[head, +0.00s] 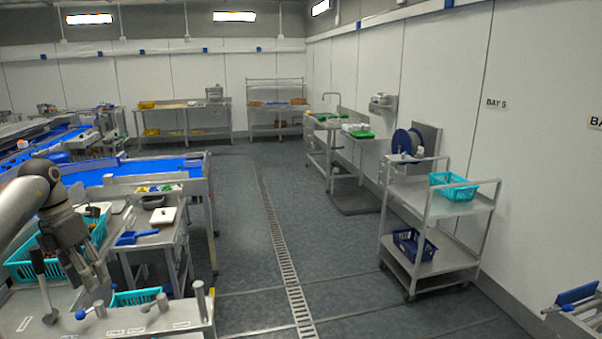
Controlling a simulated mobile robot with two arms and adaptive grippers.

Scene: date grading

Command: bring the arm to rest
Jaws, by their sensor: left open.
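My left gripper (86,275) shows at the lower left, at the end of my grey left arm (25,195). Its dark fingers point down and are apart, with nothing seen between them. It hangs in front of a teal basket (30,268) and above the steel bench; whether it touches anything is hard to tell. My right gripper is out of view.
A blue scoop (130,238) and a white board (163,217) lie on the steel bench. Another teal basket (135,297) is lower down. A steel trolley (455,262) with a teal basket (453,187) stands right. The drained floor between is clear.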

